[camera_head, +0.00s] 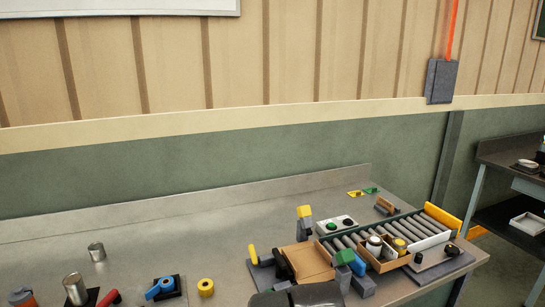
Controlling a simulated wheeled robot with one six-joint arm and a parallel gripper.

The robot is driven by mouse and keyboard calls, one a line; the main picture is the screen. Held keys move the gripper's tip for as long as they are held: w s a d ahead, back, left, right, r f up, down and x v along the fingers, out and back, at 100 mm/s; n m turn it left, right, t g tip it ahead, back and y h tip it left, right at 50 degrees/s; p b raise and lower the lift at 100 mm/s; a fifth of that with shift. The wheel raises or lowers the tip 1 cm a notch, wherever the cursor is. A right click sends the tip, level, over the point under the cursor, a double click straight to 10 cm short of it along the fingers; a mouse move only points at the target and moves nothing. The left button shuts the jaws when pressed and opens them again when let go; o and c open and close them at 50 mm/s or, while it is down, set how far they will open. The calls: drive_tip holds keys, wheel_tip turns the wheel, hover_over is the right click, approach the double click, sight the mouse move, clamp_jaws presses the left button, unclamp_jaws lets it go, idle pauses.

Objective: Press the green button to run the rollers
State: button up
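A pale control box (323,229) sits on the bench behind the rollers, with a green button (332,226) at its left and a dark button (347,222) at its right. The grey rollers (420,227) form a conveyor at the right of the bench. A tan open tray (390,265) holding small cans sits over the front of the conveyor. A dark rounded part at the bottom middle looks like my arm. No gripper fingers show, and I see nothing touching the green button.
A yellow-topped grey post (304,212) stands just left of the control box. A tan board (310,262) and blue and grey blocks (350,263) lie in front. The bench's back middle (220,235) is clear.

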clamp_jaws()
idle(1.4)
